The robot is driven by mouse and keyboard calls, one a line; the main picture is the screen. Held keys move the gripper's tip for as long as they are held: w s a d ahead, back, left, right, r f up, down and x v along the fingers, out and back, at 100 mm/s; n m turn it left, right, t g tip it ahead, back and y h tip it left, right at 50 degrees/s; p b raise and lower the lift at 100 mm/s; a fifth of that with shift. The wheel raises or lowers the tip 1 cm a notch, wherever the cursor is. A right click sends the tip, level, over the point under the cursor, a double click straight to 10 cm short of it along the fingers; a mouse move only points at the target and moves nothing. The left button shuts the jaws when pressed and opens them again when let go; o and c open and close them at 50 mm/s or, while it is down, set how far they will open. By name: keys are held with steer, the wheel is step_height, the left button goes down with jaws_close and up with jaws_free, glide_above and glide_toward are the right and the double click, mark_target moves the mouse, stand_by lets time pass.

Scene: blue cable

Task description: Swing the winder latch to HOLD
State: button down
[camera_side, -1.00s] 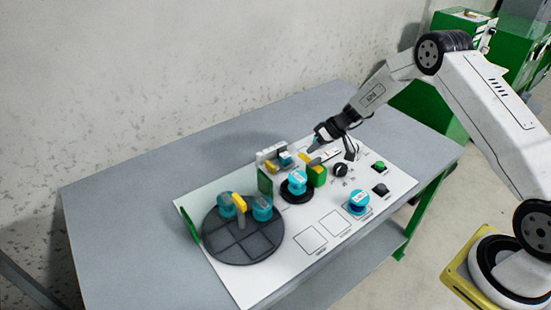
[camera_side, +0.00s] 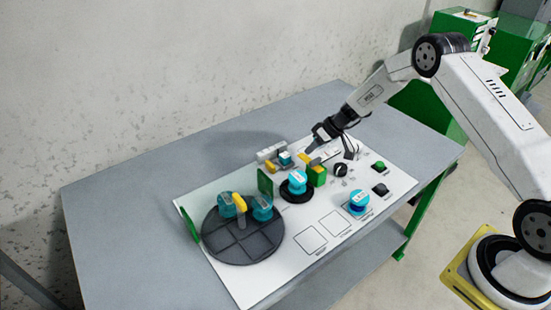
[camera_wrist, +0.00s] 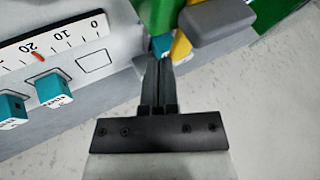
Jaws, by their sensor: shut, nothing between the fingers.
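The winder latch (camera_side: 305,159) is a yellow lever with a grey end, beside a green block (camera_side: 316,175) near the middle of the white board. In the wrist view the latch's yellow bar (camera_wrist: 181,46) and rounded grey handle (camera_wrist: 215,22) lie beyond and to the right of my fingertips. My gripper (camera_side: 312,153) is shut and empty, pointing down close beside the latch; its fingertips also show in the wrist view (camera_wrist: 158,62). I cannot tell whether they touch the latch. A teal spool (camera_side: 297,178) sits on the black winder disc. No HOLD mark is readable.
A dark round tray (camera_side: 245,242) with teal spools and another yellow piece is at the left. Another teal spool (camera_side: 358,203) stands at the front right, near knobs (camera_side: 380,189). A white scale (camera_wrist: 50,43) with teal blocks lies left of my fingers.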

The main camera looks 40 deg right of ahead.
mark_target(299, 156)
steer(key=shift+w+a+n, duration=0.1)
steer(key=shift+a+n, duration=0.1)
steer(key=shift+n, duration=0.2)
steer(key=n+g, duration=0.1)
steer(key=a+n+g+y, duration=0.1)
steer(key=n, duration=0.1)
steer(key=shift+w+a, duration=0.3)
steer(key=a+n+g, duration=0.1)
steer(key=n, duration=0.1)
steer(key=a+n+g, duration=0.1)
steer(key=n+g, duration=0.1)
steer(key=shift+a+n, duration=0.2)
steer(key=shift+n, duration=0.2)
steer(key=a+n+g, duration=0.2)
steer(key=n, duration=0.1)
steer(key=shift+s+n, duration=0.3)
steer(key=shift+s, duration=0.05)
steer(key=shift+s+a+n+g+h, duration=0.3)
steer(key=shift+n+g, duration=0.15)
steer(key=shift+n, duration=0.2)
steer(key=shift+s+a+n+g+h, duration=0.15)
steer(key=shift+n+g+h, duration=0.2)
steer(key=shift+n, duration=0.35)
steer(key=shift+s+a+n+g+h, duration=0.25)
steer(key=shift+n+g, duration=0.25)
steer(key=shift+n, duration=0.15)
steer(key=shift+w+d+r, duration=0.1)
steer(key=shift+r, duration=0.05)
step_height(299, 156, up, 9)
steer(key=w+d, duration=0.1)
